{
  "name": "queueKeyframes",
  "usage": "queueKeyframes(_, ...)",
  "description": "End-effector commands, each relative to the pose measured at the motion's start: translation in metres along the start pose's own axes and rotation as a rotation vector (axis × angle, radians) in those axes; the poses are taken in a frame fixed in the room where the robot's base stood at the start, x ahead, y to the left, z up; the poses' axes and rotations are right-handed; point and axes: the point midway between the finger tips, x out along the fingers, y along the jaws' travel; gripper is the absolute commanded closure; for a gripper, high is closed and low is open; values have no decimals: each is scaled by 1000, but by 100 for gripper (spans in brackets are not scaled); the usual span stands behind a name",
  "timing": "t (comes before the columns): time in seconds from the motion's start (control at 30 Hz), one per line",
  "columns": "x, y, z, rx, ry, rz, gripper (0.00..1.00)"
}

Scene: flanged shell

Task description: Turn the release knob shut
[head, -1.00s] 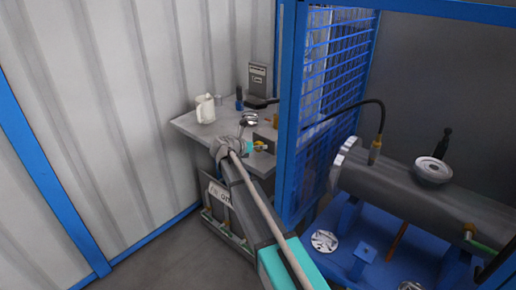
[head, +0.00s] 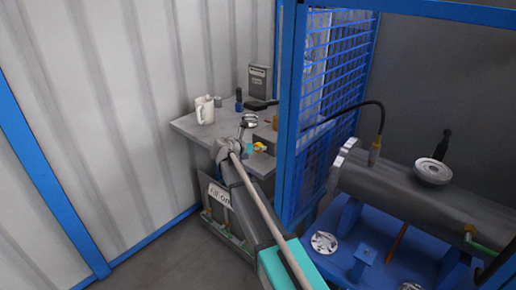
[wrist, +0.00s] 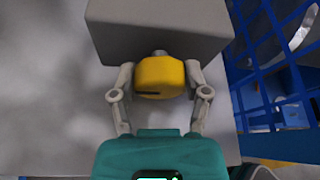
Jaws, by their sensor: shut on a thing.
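The yellow release knob (wrist: 160,72) sticks out from the face of a grey block (wrist: 160,25) in the wrist view. A dark slot shows on its lower left edge. My gripper (wrist: 160,80) has one finger on each side of the knob and is shut on it. In the head view the yellow knob (head: 260,147) is small, at the front of the bench, just beyond my arm's end. Its exact turn cannot be read there.
The grey bench (head: 190,126) carries a white mug (head: 205,109), a dark upright box (head: 259,82) and small items. The blue mesh cage (head: 330,90) stands close on the right, with a grey cylindrical shell (head: 400,190) beyond it.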

Motion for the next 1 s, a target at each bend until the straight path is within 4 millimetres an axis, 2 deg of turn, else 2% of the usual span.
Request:
queueKeyframes(0.37, 0, -2, -1, 164, 0, 68, 87)
queueKeyframes(1.0, 1, -5, -5, 706, 1, 291, 87)
